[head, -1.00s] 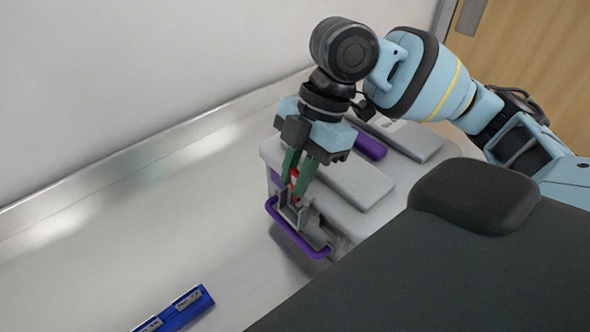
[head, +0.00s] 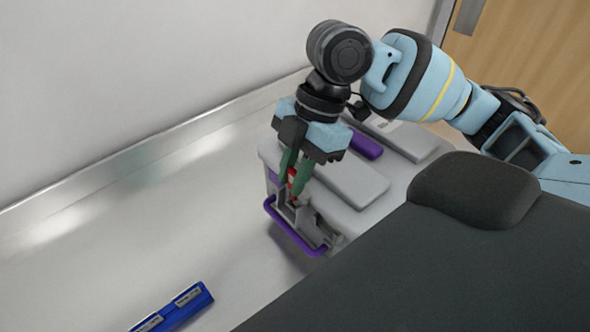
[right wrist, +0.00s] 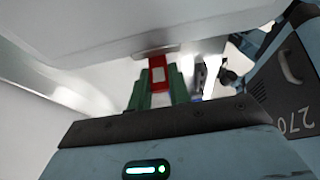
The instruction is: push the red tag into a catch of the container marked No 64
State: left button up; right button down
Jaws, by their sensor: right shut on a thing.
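The container (head: 348,186) is pale grey with a rounded lid and a purple handle bar (head: 297,232) on its near end. I cannot read a number on it. Grey catch parts (head: 305,218) show behind the bar. My right gripper (head: 293,183) points down at this end, its green fingers shut on the red tag (head: 292,174). The tag's lower end is close to the catch parts; I cannot tell whether it touches them. In the right wrist view the red tag (right wrist: 158,70) stands between the fingers, its tip at the container's pale edge (right wrist: 150,35). My left gripper is out of view.
A blue labelled bar (head: 178,306) lies on the metal counter (head: 130,240) at the lower left. A wall runs along the back. A purple piece (head: 366,146) and a label (head: 384,125) show on the container's top.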

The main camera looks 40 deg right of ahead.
jog(key=shift+f, duration=1.25)
dwell(1.2)
jog(key=c, duration=0.7)
grip_release()
jog(key=shift+c, duration=0.2)
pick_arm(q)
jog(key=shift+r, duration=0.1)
pick_arm(e)
jog(key=shift+r, duration=0.1)
jog(key=shift+r+p, duration=1.75)
jog(key=shift+r, duration=1.1)
pick_arm(q)
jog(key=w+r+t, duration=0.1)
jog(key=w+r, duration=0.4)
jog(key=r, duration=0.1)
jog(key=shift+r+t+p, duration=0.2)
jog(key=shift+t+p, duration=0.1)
jog(key=shift+p, duration=0.1)
pick_arm(e)
jog(key=shift+r, duration=0.65)
